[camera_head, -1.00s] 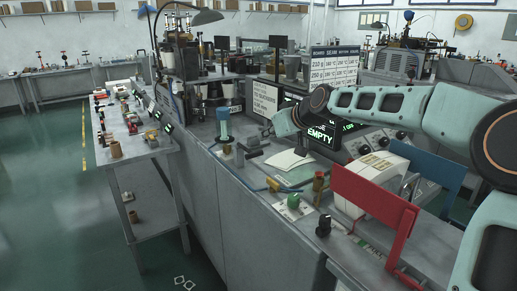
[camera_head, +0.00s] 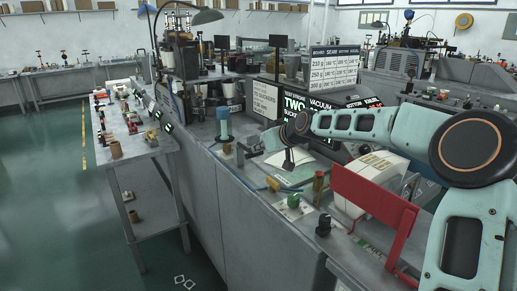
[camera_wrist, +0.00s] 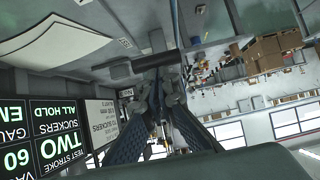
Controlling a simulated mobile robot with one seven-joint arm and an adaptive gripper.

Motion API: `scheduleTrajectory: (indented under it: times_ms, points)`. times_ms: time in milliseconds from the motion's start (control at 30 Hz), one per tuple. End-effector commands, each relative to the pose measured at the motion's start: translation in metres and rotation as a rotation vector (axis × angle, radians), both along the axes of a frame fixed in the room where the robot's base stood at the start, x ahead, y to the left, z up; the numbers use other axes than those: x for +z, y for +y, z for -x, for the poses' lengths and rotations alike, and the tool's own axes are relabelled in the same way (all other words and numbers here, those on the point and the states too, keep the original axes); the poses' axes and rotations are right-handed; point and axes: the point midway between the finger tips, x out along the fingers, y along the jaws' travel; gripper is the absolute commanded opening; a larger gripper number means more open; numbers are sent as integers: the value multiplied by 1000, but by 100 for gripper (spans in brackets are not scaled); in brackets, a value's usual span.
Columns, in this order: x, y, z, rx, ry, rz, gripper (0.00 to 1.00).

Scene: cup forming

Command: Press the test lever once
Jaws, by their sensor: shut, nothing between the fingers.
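The test lever (camera_head: 240,155) appears as a dark grey piece with a bar handle on the bench, just left of my gripper (camera_head: 256,148). In the wrist view, its dark cylindrical bar (camera_wrist: 128,68) lies across just beyond my fingertips (camera_wrist: 166,80). My fingers are shut together and empty, with their tips at or very close to the bar. I cannot tell whether they touch it. A screen (camera_wrist: 50,135) in the wrist view, upside down, reads "TEST STROKE TWO SUCKERS ALL HOLD", with a gauge figure of 60.
A blue-topped cylinder (camera_head: 223,122) stands left of the lever. Pale sheets (camera_head: 290,174) lie to its right. A notice (camera_head: 265,100) stands behind.

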Motion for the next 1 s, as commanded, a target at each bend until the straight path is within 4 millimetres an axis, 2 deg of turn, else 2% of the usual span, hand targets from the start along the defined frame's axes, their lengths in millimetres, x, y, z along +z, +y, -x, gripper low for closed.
scheduleTrajectory:
  times_ms: [167,500,600,1000]
  points:
    - [-8,-1,1,0,1,1,0]
    - [-55,-3,3,0,1,1,0]
    - [-63,-1,2,1,0,0,0]
    - [-64,-1,2,2,2,0,0]
